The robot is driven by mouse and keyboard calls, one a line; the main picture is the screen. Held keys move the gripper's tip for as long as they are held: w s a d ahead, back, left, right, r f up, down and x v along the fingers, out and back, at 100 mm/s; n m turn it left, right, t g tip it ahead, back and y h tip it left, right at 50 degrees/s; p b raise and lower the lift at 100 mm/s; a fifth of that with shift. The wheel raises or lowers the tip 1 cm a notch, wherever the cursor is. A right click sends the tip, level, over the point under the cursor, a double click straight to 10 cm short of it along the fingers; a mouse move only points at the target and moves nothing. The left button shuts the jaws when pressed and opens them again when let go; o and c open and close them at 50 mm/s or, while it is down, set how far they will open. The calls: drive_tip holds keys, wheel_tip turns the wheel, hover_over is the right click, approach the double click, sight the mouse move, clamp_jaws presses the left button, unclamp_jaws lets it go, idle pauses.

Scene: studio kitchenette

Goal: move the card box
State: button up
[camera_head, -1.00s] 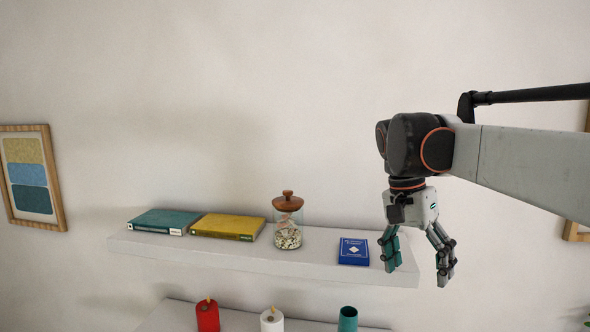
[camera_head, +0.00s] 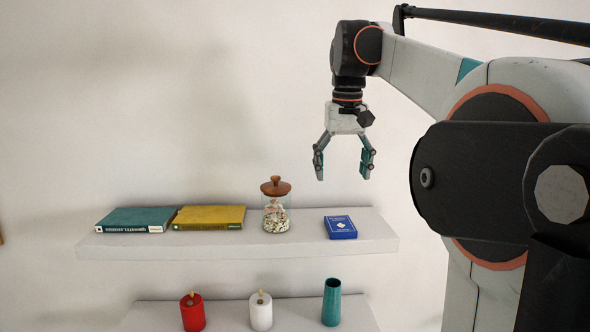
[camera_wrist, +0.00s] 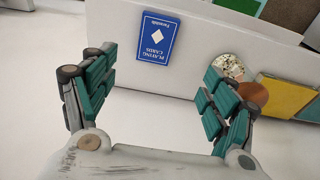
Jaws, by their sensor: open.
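The card box is a small blue box with a white diamond and "PLAYING CARDS" on it. In the head view the card box (camera_head: 340,227) lies flat near the right end of the upper shelf (camera_head: 200,245). In the wrist view the card box (camera_wrist: 157,38) shows at the top, between and beyond the fingertips. My gripper (camera_head: 343,172) is open and empty, above the card box and apart from it. Its two fingers, with teal pads, also show at the sides of the wrist view (camera_wrist: 150,85).
A glass jar with a wooden lid (camera_head: 276,205) stands left of the card box. A yellow book (camera_head: 209,217) and a teal book (camera_head: 137,219) lie further left. The shelf right of the card box is bare.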

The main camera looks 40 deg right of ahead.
sight(340, 223)
drive_tip(key=f, duration=0.4)
drive_tip(key=w+d+f, duration=0.1)
drive_tip(key=f, duration=0.4)
drive_tip(key=f+p, duration=0.1)
drive_tip(key=f, duration=0.3)
drive_tip(key=shift+w+d+f, duration=0.15)
drive_tip(key=shift+d+f, duration=0.2)
drive_tip(key=c, duration=1.2)
